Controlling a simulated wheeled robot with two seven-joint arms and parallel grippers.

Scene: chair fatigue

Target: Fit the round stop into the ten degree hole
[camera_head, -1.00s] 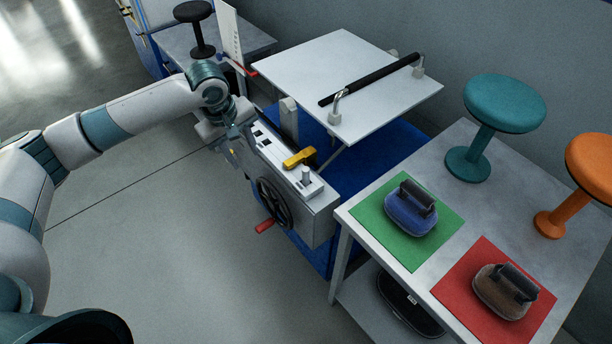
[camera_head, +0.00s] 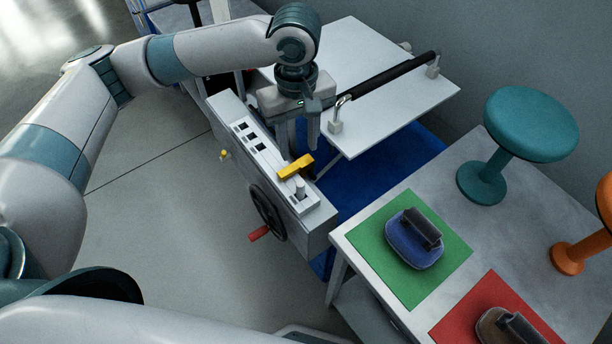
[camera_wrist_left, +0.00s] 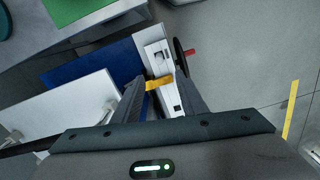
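A grey machine box (camera_head: 232,120) has a light top strip with several dark square holes (camera_head: 250,137) in a row. A short round grey peg (camera_head: 300,190) stands upright at the strip's near end; I cannot tell if it is the round stop. A yellow bar (camera_head: 296,167) lies across the strip between holes and peg. My left gripper (camera_head: 298,142) points down just behind the yellow bar, open. In the left wrist view the yellow bar (camera_wrist_left: 159,83) shows between the spread fingers (camera_wrist_left: 160,76); contact cannot be told. No hole's angle marking is readable. My right gripper is out of view.
A black handwheel with a red grip (camera_head: 259,233) is on the box's front. A white board (camera_head: 390,110) with a black bar is behind. A table at right holds a green mat (camera_head: 385,268), a red mat (camera_head: 462,318) and stools. Open floor is at left.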

